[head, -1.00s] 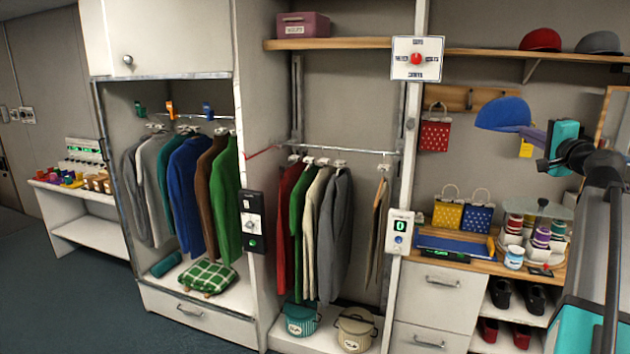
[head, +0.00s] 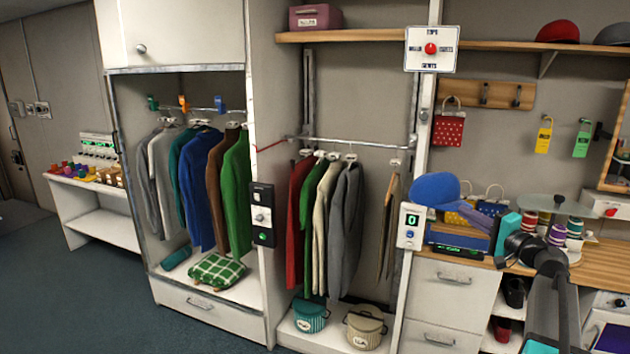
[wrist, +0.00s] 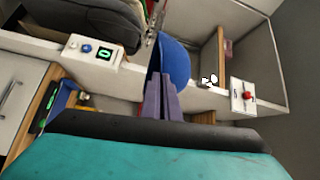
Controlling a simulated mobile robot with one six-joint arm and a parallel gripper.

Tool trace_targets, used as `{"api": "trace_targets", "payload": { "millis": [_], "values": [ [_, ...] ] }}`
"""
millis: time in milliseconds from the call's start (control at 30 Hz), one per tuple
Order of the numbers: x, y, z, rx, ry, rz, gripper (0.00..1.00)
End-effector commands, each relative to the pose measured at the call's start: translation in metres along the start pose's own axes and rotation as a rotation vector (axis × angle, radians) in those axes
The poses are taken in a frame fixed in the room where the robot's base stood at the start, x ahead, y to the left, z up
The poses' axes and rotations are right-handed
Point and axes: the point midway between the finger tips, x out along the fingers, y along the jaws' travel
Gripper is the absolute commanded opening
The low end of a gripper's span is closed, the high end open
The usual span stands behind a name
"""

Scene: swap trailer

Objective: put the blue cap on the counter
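The blue cap (head: 435,188) is held in the air at the left end of the wooden counter (head: 602,262), in front of the wall panel's edge. My gripper (head: 480,207) has its purple fingers shut on the cap's right side. In the wrist view the blue cap (wrist: 174,62) stands edge-on between the fingertips of my gripper (wrist: 165,85). The cap overlaps the patterned bags behind it in the head view. My arm hides part of the counter.
Several spools (head: 558,236) stand under a glass disc (head: 545,205). Bare wood shows at the right. A white counter box (head: 410,226) is on the divider just below the cap. A red cap (head: 557,31) lies on the shelf above.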

Motion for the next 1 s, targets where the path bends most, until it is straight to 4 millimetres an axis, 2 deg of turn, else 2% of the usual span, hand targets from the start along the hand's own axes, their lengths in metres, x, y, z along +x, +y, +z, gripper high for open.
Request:
{"api": "trace_targets", "payload": {
  "millis": [33, 100, 533, 767, 1000],
  "values": [
    [0.002, 0.015, 0.014, 0.004, -0.024, -0.003, 0.00],
    [0.004, 0.031, 0.031, 0.005, -0.058, -0.008, 0.00],
    [0.007, 0.124, 0.145, 0.017, -0.263, -0.040, 0.00],
    [-0.001, 0.169, 0.215, 0.022, -0.367, -0.055, 0.00],
    [-0.019, 0.208, 0.291, 0.028, -0.464, -0.071, 0.00]
  ]
}}
